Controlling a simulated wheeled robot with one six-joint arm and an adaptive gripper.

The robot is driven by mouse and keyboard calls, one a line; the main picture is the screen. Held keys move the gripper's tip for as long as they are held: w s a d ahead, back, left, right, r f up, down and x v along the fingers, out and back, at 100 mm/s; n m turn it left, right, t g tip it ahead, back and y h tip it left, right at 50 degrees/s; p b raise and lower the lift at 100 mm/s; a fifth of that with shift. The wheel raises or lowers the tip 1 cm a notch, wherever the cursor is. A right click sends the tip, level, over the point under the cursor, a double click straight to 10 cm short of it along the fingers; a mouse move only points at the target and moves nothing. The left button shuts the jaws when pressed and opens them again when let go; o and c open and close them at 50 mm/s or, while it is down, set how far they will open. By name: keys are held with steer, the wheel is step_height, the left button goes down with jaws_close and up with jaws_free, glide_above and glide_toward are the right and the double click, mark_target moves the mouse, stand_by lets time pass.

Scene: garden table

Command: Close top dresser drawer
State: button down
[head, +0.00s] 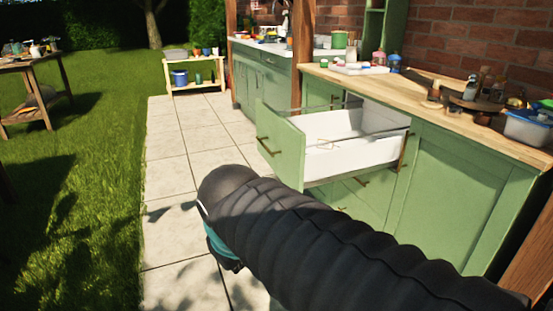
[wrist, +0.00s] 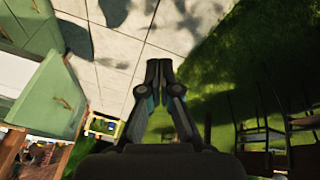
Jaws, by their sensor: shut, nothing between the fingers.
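The top dresser drawer (head: 281,146) is pulled far out of the green cabinet. It has a green front with a brass handle (head: 267,146), a white inside (head: 345,135) and metal side rails. A small thin object lies in it. In the wrist view, the green drawer front (wrist: 52,98) shows tilted at the left edge. My gripper (wrist: 159,66) points at the paving, with its fingers together and nothing between them. It is apart from the drawer. In the head view, my dark arm covers most of the gripper.
The wooden countertop (head: 420,88) holds jars, a tray and a tub (head: 527,128). Below the drawer are more green fronts. Paving (head: 175,185) is clear left of the cabinet, with grass (head: 95,150) beyond. A low shelf (head: 195,75) stands behind, and a wooden table (head: 35,65) at far left.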

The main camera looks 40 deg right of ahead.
steer(key=w+d+n+g+h+b, duration=0.3)
steer(key=w+d+n+h, duration=0.15)
steer(key=w+d, duration=0.4)
steer(key=n+g+h+b, duration=0.6)
steer(key=n+h, duration=0.3)
steer(key=h, duration=0.2)
glide_toward(291, 156)
steer(key=b+x, duration=0.1)
steer(key=x, duration=0.5)
steer(key=shift+s+d+f+b, duration=0.1)
steer(key=shift+f+b, duration=0.15)
steer(key=shift+b, duration=0.15)
steer(key=shift+d, duration=0.5)
steer(key=shift+s, duration=0.1)
